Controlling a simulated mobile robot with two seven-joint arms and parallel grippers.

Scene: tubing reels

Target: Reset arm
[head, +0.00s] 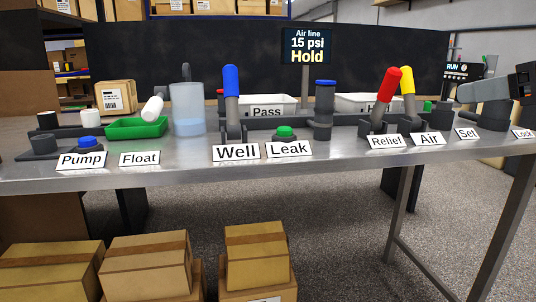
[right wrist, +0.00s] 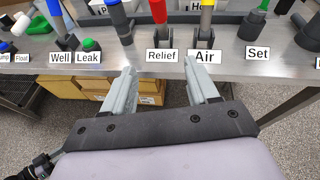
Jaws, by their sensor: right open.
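My right gripper (head: 466,93) reaches in from the right edge of the head view, above the Set and Lock end of the bench. In the right wrist view its two grey fingers (right wrist: 160,72) are apart with nothing between them. They point toward the bench edge near the Relief label (right wrist: 163,56) and the Air label (right wrist: 204,57). The red Relief lever (head: 390,88) and the yellow Air lever (head: 407,82) stand tilted on the bench, apart from the gripper. My left gripper is not in view.
The metal bench (head: 200,166) carries a blue Well lever (head: 231,82), a green Leak button (head: 285,132), a blue Pump button (head: 88,142) and a clear cylinder (head: 187,105). A sign (head: 306,46) reads "Air line 15 psi Hold". Cardboard boxes (head: 150,262) stand below; floor at right is clear.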

